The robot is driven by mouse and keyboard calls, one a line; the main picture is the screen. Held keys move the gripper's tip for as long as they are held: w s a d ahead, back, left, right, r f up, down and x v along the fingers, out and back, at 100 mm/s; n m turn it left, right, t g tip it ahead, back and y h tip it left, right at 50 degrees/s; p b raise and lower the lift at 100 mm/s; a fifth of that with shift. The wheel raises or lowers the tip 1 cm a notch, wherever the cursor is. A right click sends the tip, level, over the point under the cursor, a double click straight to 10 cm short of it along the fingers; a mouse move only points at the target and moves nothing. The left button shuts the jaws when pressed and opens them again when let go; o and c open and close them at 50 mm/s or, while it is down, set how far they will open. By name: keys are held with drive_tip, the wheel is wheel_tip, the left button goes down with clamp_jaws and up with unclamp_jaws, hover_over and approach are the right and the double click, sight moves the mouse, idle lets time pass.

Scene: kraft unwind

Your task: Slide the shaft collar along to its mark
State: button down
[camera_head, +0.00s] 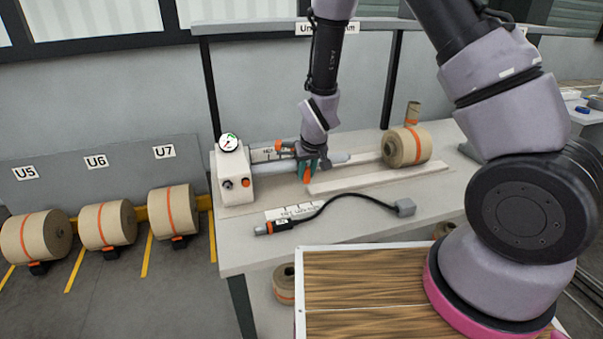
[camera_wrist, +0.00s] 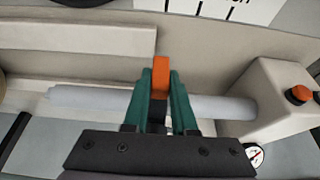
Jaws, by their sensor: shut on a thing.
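The grey shaft (camera_head: 338,158) runs from a white housing (camera_head: 237,190) toward a kraft roll on the right. In the wrist view the shaft (camera_wrist: 95,100) crosses behind my fingers. In the wrist view an orange block (camera_wrist: 161,76), apparently part of the shaft collar, stands between the fingertips (camera_wrist: 162,98). Orange also shows at the fingers in the head view. The fingers hide most of the collar, and I cannot make out its mark.
A pale rail (camera_head: 378,178) lies in front of the shaft. A cabled tool (camera_head: 272,227) and its black cable lie on the table front. A gauge (camera_head: 229,142) tops the housing. Several rolls stand at left.

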drive_tip(key=c, duration=0.7)
unclamp_jaws()
drive_tip(key=shift+r, duration=0.1)
drive_tip(key=v, duration=1)
drive_tip(key=shift+s+r, duration=0.2)
drive_tip(key=shift+r, duration=0.1)
